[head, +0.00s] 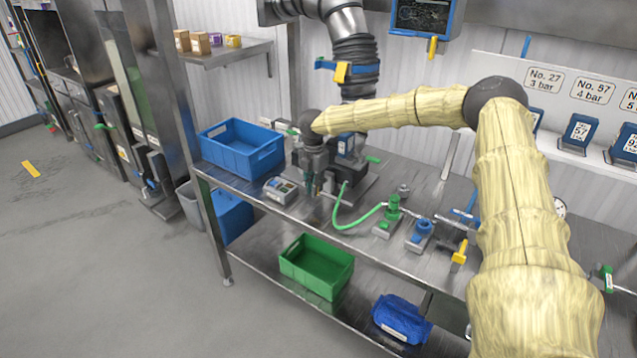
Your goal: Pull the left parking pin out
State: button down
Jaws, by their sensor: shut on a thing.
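My arm, in a pale yellow cover, reaches across the bench from the right. My gripper (311,184) points down at the front left of a grey and dark machine (352,188) on the bench. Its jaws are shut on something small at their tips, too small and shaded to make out. I cannot clearly pick out the left parking pin. Small green-tipped parts stick out behind my wrist on the left (293,131) and at the machine's right (373,160); I cannot tell whether either is a parking pin.
A blue crate (243,161) and a small grey device (281,190) stand left of my gripper. A green hose (353,222) runs to a green fitting (390,213). A blue valve (420,232) is further right. A green crate (310,280) sits on the lower shelf. The floor at left is open.

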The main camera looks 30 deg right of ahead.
jog(key=c, duration=1.1)
grip_release()
jog(key=shift+s+a+f, duration=0.1)
jog(key=shift+a+f, duration=0.05)
jog(key=shift+a, duration=0.1)
jog(key=shift+r, duration=0.2)
jog(key=shift+r, duration=0.1)
jog(key=shift+r, duration=0.2)
notch_tip(320, 180, up, 11)
jog(key=shift+r, duration=0.2)
